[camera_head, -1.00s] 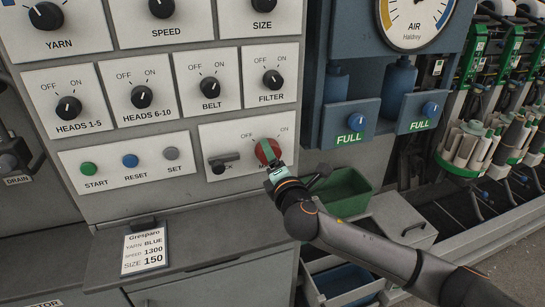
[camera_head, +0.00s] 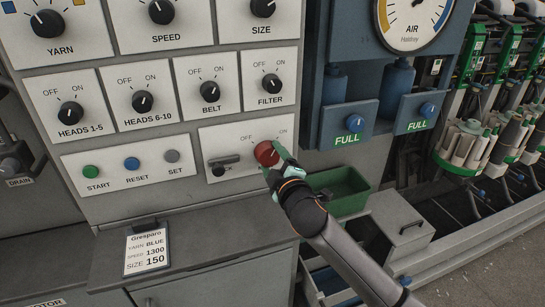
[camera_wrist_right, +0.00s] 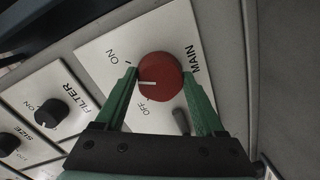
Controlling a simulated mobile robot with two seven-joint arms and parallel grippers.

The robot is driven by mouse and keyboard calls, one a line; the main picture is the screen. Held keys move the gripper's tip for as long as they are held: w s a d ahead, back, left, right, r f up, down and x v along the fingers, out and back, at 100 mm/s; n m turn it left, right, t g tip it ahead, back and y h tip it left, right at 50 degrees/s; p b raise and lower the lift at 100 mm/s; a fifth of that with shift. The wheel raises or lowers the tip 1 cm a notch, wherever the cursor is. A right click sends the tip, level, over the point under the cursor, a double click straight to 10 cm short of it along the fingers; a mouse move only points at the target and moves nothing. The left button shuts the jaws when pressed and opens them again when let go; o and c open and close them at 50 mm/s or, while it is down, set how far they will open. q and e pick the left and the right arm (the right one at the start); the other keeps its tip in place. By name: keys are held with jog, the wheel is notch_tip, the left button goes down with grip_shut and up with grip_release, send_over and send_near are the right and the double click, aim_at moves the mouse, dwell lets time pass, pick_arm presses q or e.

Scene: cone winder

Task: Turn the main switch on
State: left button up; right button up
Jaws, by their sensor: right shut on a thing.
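The main switch (camera_head: 266,153) is a red round knob on a white plate at the lower right of the grey panel. My right gripper (camera_head: 275,158) is shut on it, its green fingers on either side. In the right wrist view the red knob (camera_wrist_right: 161,76) sits between the two fingers. Its white pointer line points left in that view, between the ON and OFF labels. In the head view the fingers cover much of the MAIN label and part of the plate. My left gripper is not in view.
A grey lock lever (camera_head: 224,163) sits just left of the main switch. Start, reset and set buttons (camera_head: 132,163) are further left. A green bin (camera_head: 341,189) and a grey box (camera_head: 402,224) stand lower right. A ledge (camera_head: 205,240) juts out below the panel.

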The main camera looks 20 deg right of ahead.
jog(key=shift+f+m+y+p, duration=0.1)
jog(key=shift+m+y+p, duration=0.3)
jog(key=shift+m, duration=1.1)
jog(key=o, duration=1.3)
jog(key=shift+o, duration=0.2)
jog(key=shift+s, duration=0.15)
jog(key=s+r, duration=0.1)
jog(key=s, duration=1.1)
jog(key=shift+d+b, duration=0.2)
jog(key=shift+b, duration=0.2)
jog(key=shift+s, duration=0.1)
